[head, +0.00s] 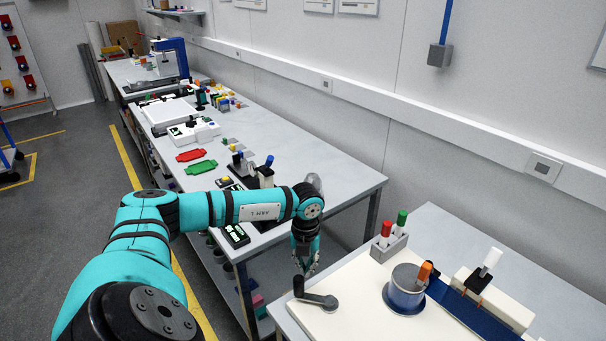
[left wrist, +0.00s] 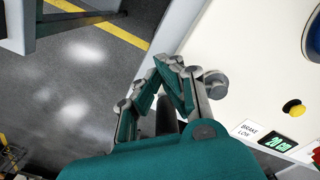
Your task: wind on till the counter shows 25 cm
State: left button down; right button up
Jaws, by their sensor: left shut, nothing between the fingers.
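My left gripper (head: 305,263) is shut and empty, close beside the dark upright knob of the crank (head: 317,297) in the head view. In the left wrist view the shut fingers of the left gripper (left wrist: 172,78) cover much of the crank, and its grey round hub (left wrist: 215,84) shows just right of them. A dark rounded piece below the fingertips may be the knob; contact is unclear. The counter (left wrist: 278,144) has green digits that seem to read 20, with the unit blurred. The blue-sided drum (head: 405,290) stands right of the crank. My right gripper is out of view.
A yellow button (left wrist: 293,108) and a "BRAKE LOW" label (left wrist: 248,130) are near the counter. A holder with red and green pens (head: 390,245) stands behind the drum. A long cluttered bench (head: 285,150) runs behind.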

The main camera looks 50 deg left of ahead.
pick_arm(q)
jog(key=shift+w+a+b, duration=0.3)
jog(key=shift+w+b, duration=0.05)
jog(key=shift+w, duration=0.2)
jog(key=shift+w+a+b, duration=0.25)
jog(key=shift+w+b, duration=0.05)
jog(key=shift+w, duration=0.2)
